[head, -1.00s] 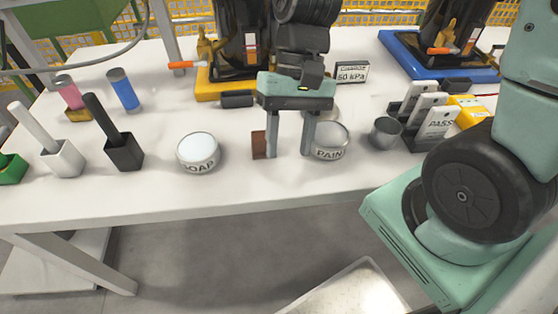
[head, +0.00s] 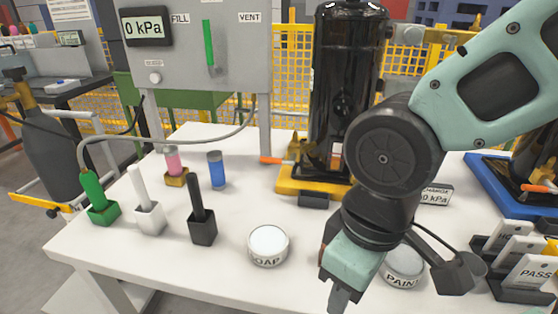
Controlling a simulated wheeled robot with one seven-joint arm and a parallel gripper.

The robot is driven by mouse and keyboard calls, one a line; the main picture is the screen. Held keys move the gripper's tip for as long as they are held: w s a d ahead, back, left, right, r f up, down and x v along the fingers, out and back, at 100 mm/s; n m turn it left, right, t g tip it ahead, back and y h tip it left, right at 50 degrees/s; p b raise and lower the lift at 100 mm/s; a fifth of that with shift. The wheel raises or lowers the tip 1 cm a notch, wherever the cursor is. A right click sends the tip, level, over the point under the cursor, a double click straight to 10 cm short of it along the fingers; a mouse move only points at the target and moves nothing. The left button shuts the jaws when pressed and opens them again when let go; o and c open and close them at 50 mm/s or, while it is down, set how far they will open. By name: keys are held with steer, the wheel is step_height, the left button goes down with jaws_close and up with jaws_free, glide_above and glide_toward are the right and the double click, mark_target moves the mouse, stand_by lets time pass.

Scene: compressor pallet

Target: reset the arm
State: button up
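My arm reaches in from the right in the head view and bends down at a dark joint. My gripper (head: 340,298) hangs over the front part of the white table (head: 300,222), between the soap tin (head: 268,244) and the paint tin (head: 403,262). It is seen side-on, with one finger clearly visible pointing down, so its opening is hidden. Nothing is visibly held.
Green (head: 97,195), white (head: 147,205) and black (head: 201,217) handled holders stand at left. Pink (head: 173,165) and blue (head: 216,170) cylinders stand behind. A black compressor (head: 345,80) on a yellow base and a grey gauge panel (head: 185,75) rise at the back. PASS tags (head: 530,268) stand right.

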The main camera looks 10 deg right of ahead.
step_height(320, 180, up, 15)
steer(key=p, duration=1.4)
steer(key=shift+r, duration=0.2)
